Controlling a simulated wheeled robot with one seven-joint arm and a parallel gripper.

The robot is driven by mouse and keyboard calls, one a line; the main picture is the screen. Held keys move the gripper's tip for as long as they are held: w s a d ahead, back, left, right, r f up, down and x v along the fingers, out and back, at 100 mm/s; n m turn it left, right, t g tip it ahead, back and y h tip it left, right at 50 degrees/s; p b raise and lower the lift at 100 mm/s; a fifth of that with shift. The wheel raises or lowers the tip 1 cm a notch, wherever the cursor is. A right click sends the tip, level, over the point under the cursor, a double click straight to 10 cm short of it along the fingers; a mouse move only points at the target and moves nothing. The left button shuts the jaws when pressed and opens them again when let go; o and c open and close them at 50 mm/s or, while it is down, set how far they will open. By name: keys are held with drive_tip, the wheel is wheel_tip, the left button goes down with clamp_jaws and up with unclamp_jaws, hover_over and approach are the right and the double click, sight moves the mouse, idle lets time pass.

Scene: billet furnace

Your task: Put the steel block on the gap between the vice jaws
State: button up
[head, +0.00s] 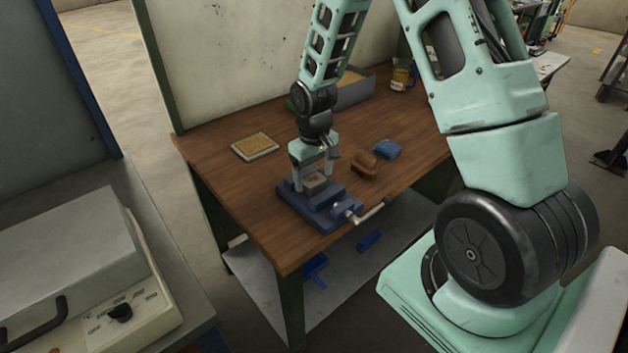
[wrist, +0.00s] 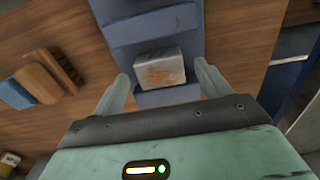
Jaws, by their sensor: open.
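The steel block (wrist: 160,72) is grey with rusty orange marks on top. It rests on the blue vice (wrist: 150,28), at the gap between the jaws; whether it sits level there I cannot tell. In the head view the block (head: 316,181) shows between my fingers, on the vice (head: 322,211) at the table's front. My gripper (wrist: 162,82) is open, with one finger on each side of the block and visible space beside it. The gripper (head: 313,176) points down over the vice in the head view. The block's lower part is hidden.
The wooden table (head: 222,187) also holds a brown brush (head: 365,166), a blue item (head: 387,149), a yellowish pad (head: 255,146), a grey bin (head: 355,90) and a jar (head: 402,75). The vice handle (head: 370,211) sticks out past the table's front edge.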

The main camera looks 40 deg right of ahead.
sight(314, 180)
wheel_tip(314, 180, up, 9)
drive_tip(key=b, duration=0.1)
drive_tip(key=s+a+r+n, duration=0.1)
drive_tip(key=s+a+r, duration=0.15)
drive_tip(key=a, duration=0.45)
drive_tip(key=s+a+r+n, duration=0.1)
drive_tip(key=s+a+n, duration=0.2)
drive_tip(key=s+a, duration=0.5)
drive_tip(key=s+a+r+n, duration=0.2)
drive_tip(key=s+a+n, duration=0.1)
drive_tip(key=s+a, duration=0.6)
drive_tip(key=s, duration=0.4)
drive_tip(key=shift+s+a+r+y, duration=0.15)
drive_tip(key=shift+s+a+y, duration=0.15)
drive_tip(key=shift+s, duration=0.1)
